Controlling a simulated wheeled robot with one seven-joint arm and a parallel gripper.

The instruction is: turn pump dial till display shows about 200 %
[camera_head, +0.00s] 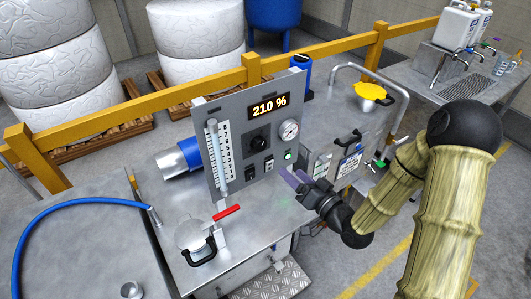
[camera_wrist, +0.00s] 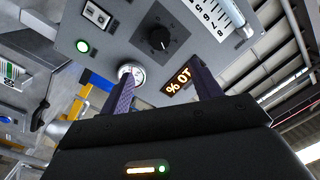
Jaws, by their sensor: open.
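The pump display (camera_head: 268,106) reads 210 % in orange digits on the grey panel (camera_head: 205,125). Below it in the head view is the black pump dial (camera_head: 259,143); in the wrist view the dial (camera_wrist: 158,39) shows a light pointer mark. My gripper (camera_head: 290,177) is open and empty, in front of and to the right of the panel's lower part, apart from the dial. In the wrist view its two purple fingers (camera_wrist: 163,88) are spread, with the display (camera_wrist: 178,82) partly hidden between them.
A gauge (camera_head: 290,131), a green lamp (camera_head: 288,155) and switches share the panel. A sight tube (camera_head: 216,155) stands at its left. A red-handled valve (camera_head: 227,213) and a lidded port sit on the metal bench in front. A yellow rail (camera_head: 200,90) runs behind.

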